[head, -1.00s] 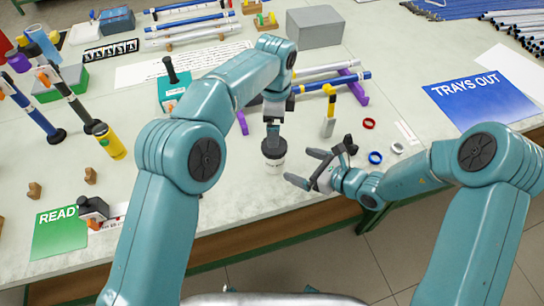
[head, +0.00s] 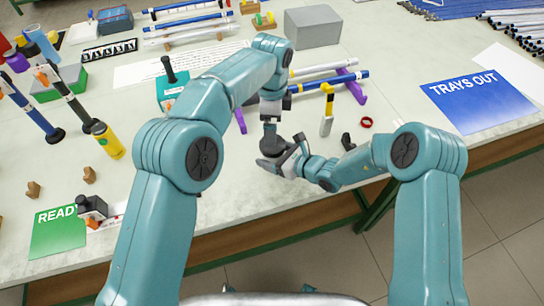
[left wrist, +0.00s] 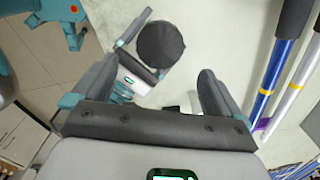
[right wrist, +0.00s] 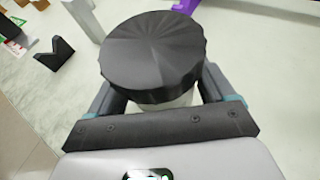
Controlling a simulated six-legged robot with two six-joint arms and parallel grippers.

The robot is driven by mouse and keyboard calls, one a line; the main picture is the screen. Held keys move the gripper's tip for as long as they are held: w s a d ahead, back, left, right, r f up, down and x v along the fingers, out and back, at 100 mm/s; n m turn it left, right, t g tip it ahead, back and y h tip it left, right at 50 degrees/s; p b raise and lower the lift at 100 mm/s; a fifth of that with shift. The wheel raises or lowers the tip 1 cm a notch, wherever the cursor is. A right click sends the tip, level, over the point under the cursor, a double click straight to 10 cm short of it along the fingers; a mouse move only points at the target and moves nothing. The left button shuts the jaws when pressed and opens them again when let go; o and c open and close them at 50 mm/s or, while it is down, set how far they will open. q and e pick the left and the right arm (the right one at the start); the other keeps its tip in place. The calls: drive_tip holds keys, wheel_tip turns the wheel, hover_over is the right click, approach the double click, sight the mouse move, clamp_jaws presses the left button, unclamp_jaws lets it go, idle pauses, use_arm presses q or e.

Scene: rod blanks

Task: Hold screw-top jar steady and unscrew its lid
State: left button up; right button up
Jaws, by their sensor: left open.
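The screw-top jar has a pale body (right wrist: 180,101) and a ridged black lid (right wrist: 150,50), and stands upright near the table's front edge. In the head view the grippers mostly hide it. My right gripper (head: 284,153) is at the jar from the right, its fingers on either side of the body just below the lid. Whether they press on it is unclear. My left gripper (head: 271,120) is above the jar, pointing down. In the left wrist view its open jaws (left wrist: 160,85) are empty, with the lid (left wrist: 160,45) beyond them.
A yellow-and-white upright tool (head: 327,108) and a red ring (head: 366,122) are right of the jar. Blue and silver rods (head: 335,82) lie on a purple rack behind. A blue "TRAYS OUT" mat (head: 478,100) is far right, a green "READY" mat (head: 58,235) front left. The table around the jar's left is clear.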

sight(272, 155)
use_arm(q)
drive_tip(key=shift+d, duration=0.15)
use_arm(e)
drive_tip(key=shift+d, duration=0.15)
clamp_jaws()
use_arm(q)
drive_tip(key=m, duration=0.8)
drive_tip(key=shift+s+f+m, duration=0.1)
drive_tip(key=shift+f+m, duration=0.05)
drive_tip(key=shift+m, duration=0.25)
wheel_tip(272, 155, down, 8)
drive_tip(key=shift+r, duration=0.2)
drive_tip(key=c, duration=1.1)
drive_tip(key=n, duration=1)
